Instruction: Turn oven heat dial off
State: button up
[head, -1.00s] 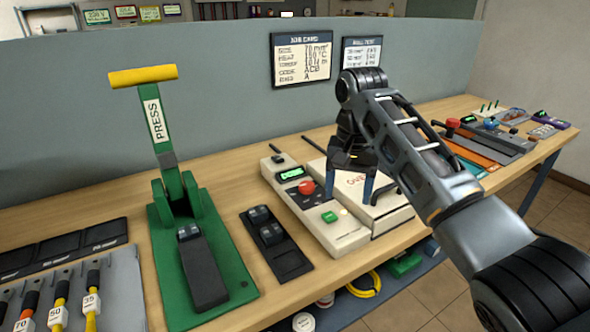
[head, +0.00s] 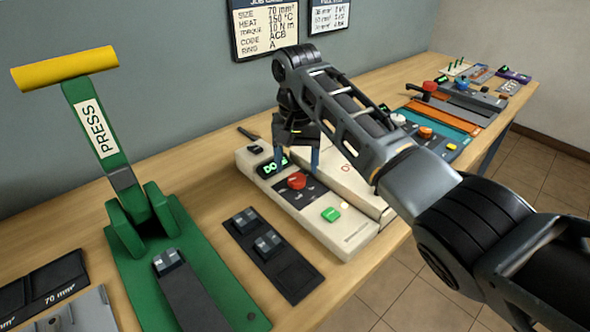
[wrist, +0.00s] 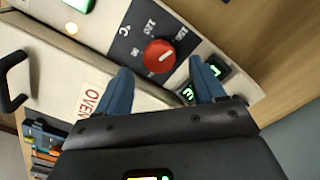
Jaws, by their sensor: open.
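The oven (head: 345,236) is a cream box on the wooden bench in the head view. Its red heat dial (head: 297,181) sits on a dark panel, below a green lit display partly hidden by my gripper. In the wrist view the red dial (wrist: 159,56) shows a white pointer mark and numbers around it on the panel. My gripper (head: 297,160) is above the oven near the display and dial. Its two blue fingers (wrist: 160,85) are apart with nothing between them, and the dial lies just beyond the gap between the tips.
A green press (head: 180,235) with a yellow-ended lever stands left of the oven. A black two-switch plate (head: 272,250) lies between them. The oven has a green button (head: 330,214). Other panels (head: 440,115) fill the bench at right.

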aim_at(297, 177)
jog(key=shift+f, duration=1.75)
jog(key=c, duration=1.1)
